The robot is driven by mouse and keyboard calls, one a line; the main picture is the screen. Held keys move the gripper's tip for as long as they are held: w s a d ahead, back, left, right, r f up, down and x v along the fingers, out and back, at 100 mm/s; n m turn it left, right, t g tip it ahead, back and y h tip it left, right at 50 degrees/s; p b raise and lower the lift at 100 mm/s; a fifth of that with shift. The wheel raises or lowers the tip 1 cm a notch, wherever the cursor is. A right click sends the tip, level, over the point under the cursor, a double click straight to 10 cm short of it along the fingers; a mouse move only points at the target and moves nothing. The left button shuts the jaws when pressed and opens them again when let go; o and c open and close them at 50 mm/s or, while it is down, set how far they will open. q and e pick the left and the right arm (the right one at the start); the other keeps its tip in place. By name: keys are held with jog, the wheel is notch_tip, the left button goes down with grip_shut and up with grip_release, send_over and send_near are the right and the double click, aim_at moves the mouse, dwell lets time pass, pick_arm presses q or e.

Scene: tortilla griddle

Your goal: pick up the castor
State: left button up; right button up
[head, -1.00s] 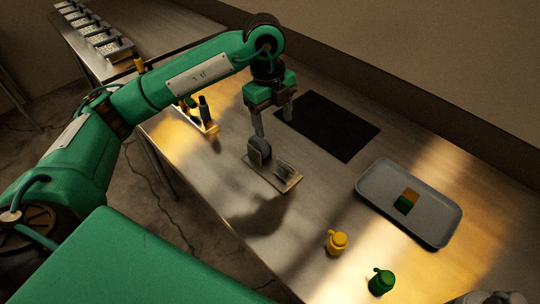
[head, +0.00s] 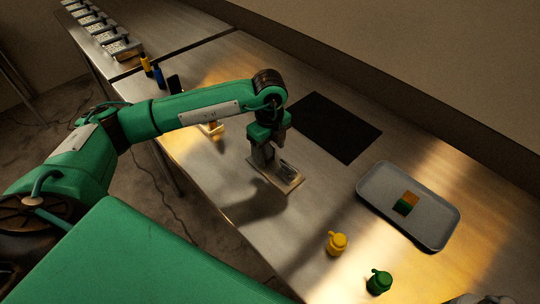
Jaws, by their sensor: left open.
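A small pale board (head: 291,186) lies on the metal bench near the middle of the head view. On it are a dark rounded piece, which looks like the castor's wheel, and a grey metal piece (head: 287,168) to its right. I cannot tell whether both belong to the castor. My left gripper (head: 265,161) is open and points down over the board's left part, its fingers at the dark piece. The gripper hides most of that piece, and contact cannot be made out. A grey part of what looks like my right gripper (head: 482,299) shows at the bottom right edge.
A black mat (head: 338,127) lies behind my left gripper. A grey tray (head: 372,196) with a multicoloured block stands at right. A yellow jar (head: 337,243) and a green jar (head: 379,282) stand in front. Bottles and a partly hidden holder are at left.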

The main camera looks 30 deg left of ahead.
pick_arm(q)
jog(key=shift+f, duration=0.95)
jog(key=shift+c, duration=0.5)
jog(key=c, duration=1.3)
jog(key=shift+r, duration=0.15)
